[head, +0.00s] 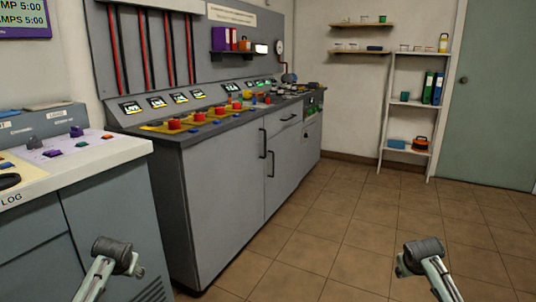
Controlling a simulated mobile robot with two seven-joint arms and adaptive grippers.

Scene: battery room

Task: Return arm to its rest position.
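Two of my arms show at the bottom of the head view. At lower left, a pale link of my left arm rises from the bottom edge to a dark, rounded joint. At lower right, a similar link of my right arm rises to a dark joint, roughly mirroring the left one. No gripper fingers can be made out on either arm, and I see nothing held. Both visible arm parts appear in front of the furniture, the left over the grey cabinet side and the right over the tiled floor.
A long grey console (232,172) with red knobs runs along the left wall. A white-topped desk unit (92,160) stands at near left. A white shelf rack (409,101) stands beside a green door (497,110). The tiled floor (337,236) at centre and right is clear.

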